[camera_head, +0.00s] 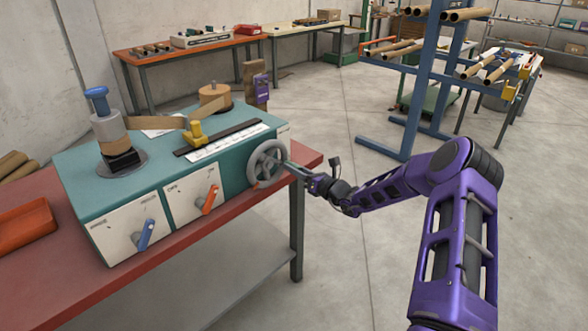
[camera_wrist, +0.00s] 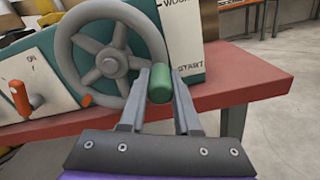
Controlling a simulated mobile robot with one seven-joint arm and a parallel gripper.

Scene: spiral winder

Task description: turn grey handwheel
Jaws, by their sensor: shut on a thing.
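The grey handwheel (camera_head: 266,163) is on the right end of the teal winder's front face. It has several spokes and a round hub, and it also shows in the wrist view (camera_wrist: 72,55). A green handle (camera_wrist: 159,84) stands out at the right side of its rim. My gripper (camera_head: 294,168) reaches in from the right. In the wrist view its two grey fingers (camera_wrist: 160,92) lie on either side of the green handle and are shut on it. In the head view the handle is mostly hidden by the fingers.
The winder (camera_head: 125,195) stands on a red table (camera_head: 140,278). An orange lever (camera_head: 209,199) and a blue lever (camera_head: 146,235) are left of the wheel. A blue rack (camera_head: 412,100) with tubes stands behind my arm.

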